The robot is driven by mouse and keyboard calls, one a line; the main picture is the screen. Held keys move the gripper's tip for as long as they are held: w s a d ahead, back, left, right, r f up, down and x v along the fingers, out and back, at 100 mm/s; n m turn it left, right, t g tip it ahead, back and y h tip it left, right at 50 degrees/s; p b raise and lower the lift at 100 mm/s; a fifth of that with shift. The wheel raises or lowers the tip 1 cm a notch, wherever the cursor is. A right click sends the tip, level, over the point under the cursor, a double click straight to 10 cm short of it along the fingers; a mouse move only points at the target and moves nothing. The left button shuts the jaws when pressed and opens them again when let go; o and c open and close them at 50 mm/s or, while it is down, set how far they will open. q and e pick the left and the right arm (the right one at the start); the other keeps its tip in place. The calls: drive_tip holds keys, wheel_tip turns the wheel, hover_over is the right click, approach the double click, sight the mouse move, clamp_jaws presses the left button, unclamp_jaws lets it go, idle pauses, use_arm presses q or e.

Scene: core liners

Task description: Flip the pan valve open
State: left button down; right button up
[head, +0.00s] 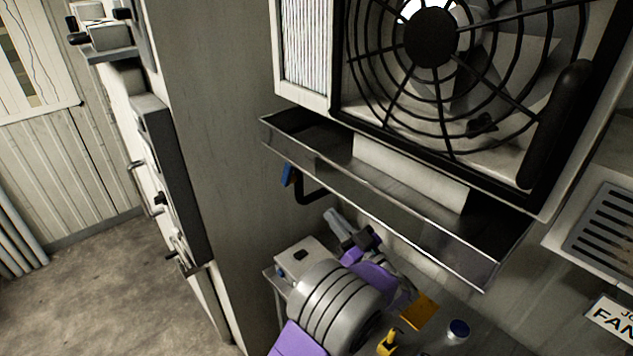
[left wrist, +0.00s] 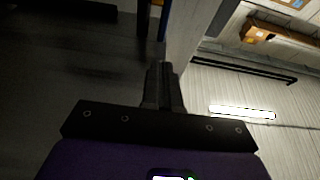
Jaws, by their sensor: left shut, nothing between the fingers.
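The drip pan (head: 390,200) is a long metal trough under the fan unit. The pan valve shows as a blue lever (head: 288,175) hanging beside a black bent pipe (head: 312,192) below the pan's left end. My left gripper (head: 334,217) is below the pan, to the right of and lower than the lever, with a visible gap in the head view. Its fingers (left wrist: 163,88) are shut and empty in the left wrist view. A narrow blue strip (left wrist: 164,18) beyond the fingertips there is probably the lever. My right gripper is not seen.
The fan unit (head: 430,95) with a black round grille sits above the pan. A grey wall panel (head: 215,150) stands to the left. Open floor (head: 110,285) lies at lower left.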

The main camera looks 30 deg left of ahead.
sight(293, 168)
use_arm(q)
drive_tip(key=p+x, duration=0.3)
drive_tip(key=x, duration=1)
drive_tip(key=shift+a+r, duration=0.1)
drive_tip(key=shift+a, duration=0.2)
drive_tip(key=shift+w+a+r, duration=0.2)
drive_tip(key=shift+a+r, duration=0.4)
drive_tip(key=shift+r, duration=0.15)
drive_tip(key=shift+d, duration=0.1)
